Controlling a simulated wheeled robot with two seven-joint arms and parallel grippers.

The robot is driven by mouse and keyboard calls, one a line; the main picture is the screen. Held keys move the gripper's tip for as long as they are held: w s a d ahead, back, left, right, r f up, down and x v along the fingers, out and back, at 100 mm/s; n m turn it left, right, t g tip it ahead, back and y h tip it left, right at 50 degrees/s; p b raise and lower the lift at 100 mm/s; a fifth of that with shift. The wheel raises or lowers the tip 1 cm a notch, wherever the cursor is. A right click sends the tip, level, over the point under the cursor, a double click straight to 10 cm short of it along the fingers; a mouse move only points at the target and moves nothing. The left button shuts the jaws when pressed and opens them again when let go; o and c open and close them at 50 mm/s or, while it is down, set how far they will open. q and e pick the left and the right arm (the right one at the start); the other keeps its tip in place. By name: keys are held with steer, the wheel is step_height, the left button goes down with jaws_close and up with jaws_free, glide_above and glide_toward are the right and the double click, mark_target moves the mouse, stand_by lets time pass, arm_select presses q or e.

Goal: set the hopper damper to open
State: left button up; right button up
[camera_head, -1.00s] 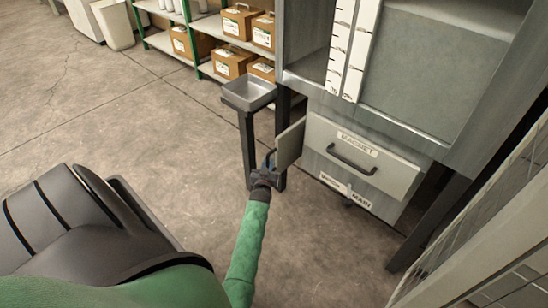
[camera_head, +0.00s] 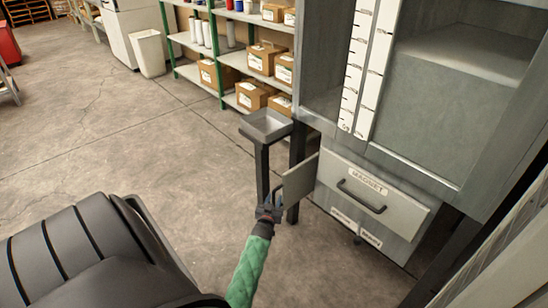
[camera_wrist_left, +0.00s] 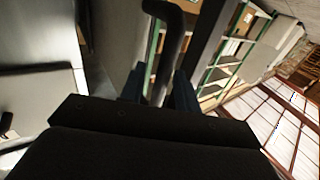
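The hopper is a grey metal cabinet (camera_head: 335,165) at the right of the head view. A flat grey damper plate (camera_head: 300,178) sticks out from its left side. My left gripper (camera_head: 270,208) is at the plate's outer left end. In the left wrist view, a dark curved handle (camera_wrist_left: 172,40) passes between the fingers of my left gripper (camera_wrist_left: 158,92). The fingers sit close against both sides of the handle, and it appears gripped. The finger contact itself is partly hidden by the gripper body. My right gripper is not in view.
A small metal tray on a post (camera_head: 266,125) stands just behind my left gripper. A drawer front labelled MAGNET (camera_head: 335,190) has a dark handle. Green-framed shelves (camera_head: 222,60) with boxes stand behind. The concrete floor at left is open.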

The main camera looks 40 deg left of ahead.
arm_select(q)
steer(key=shift+s+d, duration=0.1)
steer(key=v, duration=0.7)
steer(key=shift+s, duration=0.25)
steer(key=shift+o, duration=0.5)
steer(key=shift+d+f, duration=0.1)
